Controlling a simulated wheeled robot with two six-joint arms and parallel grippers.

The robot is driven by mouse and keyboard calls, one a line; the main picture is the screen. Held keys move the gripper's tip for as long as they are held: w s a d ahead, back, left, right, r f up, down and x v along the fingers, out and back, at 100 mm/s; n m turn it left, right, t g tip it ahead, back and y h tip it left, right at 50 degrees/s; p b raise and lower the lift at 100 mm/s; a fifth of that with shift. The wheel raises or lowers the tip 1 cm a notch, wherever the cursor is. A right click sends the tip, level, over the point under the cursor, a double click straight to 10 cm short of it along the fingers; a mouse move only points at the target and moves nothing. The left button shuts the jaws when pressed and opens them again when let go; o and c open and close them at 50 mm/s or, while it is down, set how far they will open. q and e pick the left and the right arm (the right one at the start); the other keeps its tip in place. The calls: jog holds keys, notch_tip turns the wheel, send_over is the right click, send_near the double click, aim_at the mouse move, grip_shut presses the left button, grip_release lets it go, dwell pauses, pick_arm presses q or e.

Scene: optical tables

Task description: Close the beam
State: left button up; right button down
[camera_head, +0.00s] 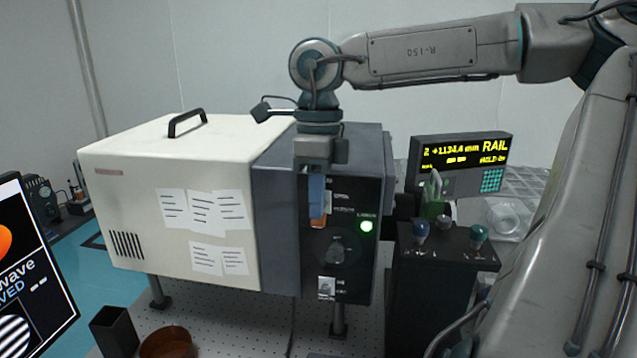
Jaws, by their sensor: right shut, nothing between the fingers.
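A large cream housing (165,215) with a dark grey end (275,215) stands on short legs. Its black front panel (345,285) carries a lit green lamp (367,226), a dark round knob (337,250) and small white labels too small to read. My right gripper (317,215) points down in front of the panel's upper left part, with its blue fingers shut and empty. A small orange part (318,224) shows at the fingertips; I cannot tell whether they touch it. The fingers hide part of the panel. My left gripper is out of view.
A display (460,165) with yellow text reading RAIL stands behind a black box (445,260) with blue and teal knobs on top. A black square cup (114,332) and a brown bowl (167,343) sit at the front left. A screen (30,265) is at the left edge.

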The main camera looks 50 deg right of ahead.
jog(key=shift+w+d+r, duration=0.2)
jog(key=shift+w+d, duration=0.15)
jog(key=shift+d, duration=0.3)
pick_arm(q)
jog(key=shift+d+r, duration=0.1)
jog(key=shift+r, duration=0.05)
pick_arm(e)
jog(key=shift+a, duration=0.15)
jog(key=shift+d+r, duration=0.2)
jog(key=shift+r, duration=0.3)
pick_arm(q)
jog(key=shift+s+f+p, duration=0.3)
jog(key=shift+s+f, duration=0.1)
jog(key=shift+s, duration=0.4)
pick_arm(e)
notch_tip(320, 180, up, 10)
jog(key=shift+w+d, duration=0.25)
jog(key=shift+d, duration=0.1)
jog(key=shift+f, duration=0.1)
